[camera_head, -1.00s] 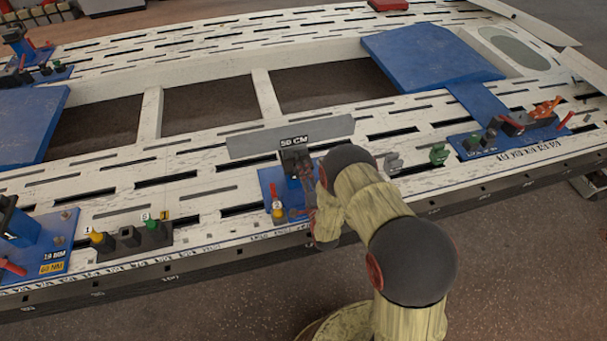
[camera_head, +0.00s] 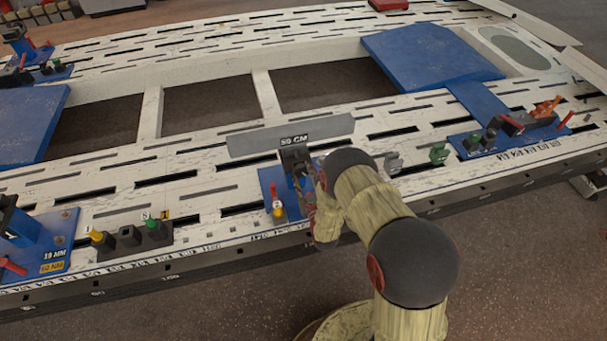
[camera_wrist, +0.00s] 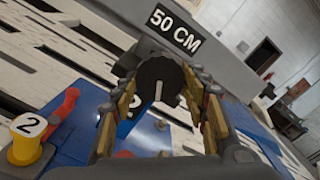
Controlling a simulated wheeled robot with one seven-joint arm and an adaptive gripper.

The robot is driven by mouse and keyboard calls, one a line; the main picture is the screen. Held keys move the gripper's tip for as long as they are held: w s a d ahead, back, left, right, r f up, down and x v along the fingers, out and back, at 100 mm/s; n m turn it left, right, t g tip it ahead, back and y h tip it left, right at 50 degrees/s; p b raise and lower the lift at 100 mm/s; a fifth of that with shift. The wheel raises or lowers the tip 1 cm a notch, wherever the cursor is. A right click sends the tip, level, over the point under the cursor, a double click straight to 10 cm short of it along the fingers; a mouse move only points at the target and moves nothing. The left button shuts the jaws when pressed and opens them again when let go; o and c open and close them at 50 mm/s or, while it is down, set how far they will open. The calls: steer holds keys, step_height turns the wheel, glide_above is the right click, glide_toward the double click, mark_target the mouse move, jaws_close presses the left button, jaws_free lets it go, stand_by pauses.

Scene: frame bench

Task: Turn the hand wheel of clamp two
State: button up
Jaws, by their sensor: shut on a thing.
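Clamp two stands on a blue base plate (camera_head: 268,183) at the near rail of the frame bench. Its dark round hand wheel (camera_wrist: 158,76) has a pale line on its face and fills the space between the fingers in the wrist view. My gripper (camera_wrist: 160,88) is shut on the hand wheel, one finger at each side. A yellow knob marked 2 (camera_wrist: 27,140) and a red lever (camera_wrist: 62,106) stand left of the gripper. In the head view, my arm hides part of the clamp and the wheel.
A grey bar with a 50 CM label (camera_head: 293,139) stands just behind the clamp. A block with yellow and green knobs (camera_head: 128,236) lies to the left. Another blue clamp station (camera_head: 490,140) is at the right. The slotted bench top around is mostly clear.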

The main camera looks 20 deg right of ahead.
steer(key=shift+f+m, duration=0.1)
steer(key=shift+m, duration=1.1)
steer(key=o, duration=1.2)
steer(key=shift+c, duration=0.2)
steer(key=shift+s, duration=0.1)
steer(key=s, duration=1.1)
steer(key=shift+s, duration=0.4)
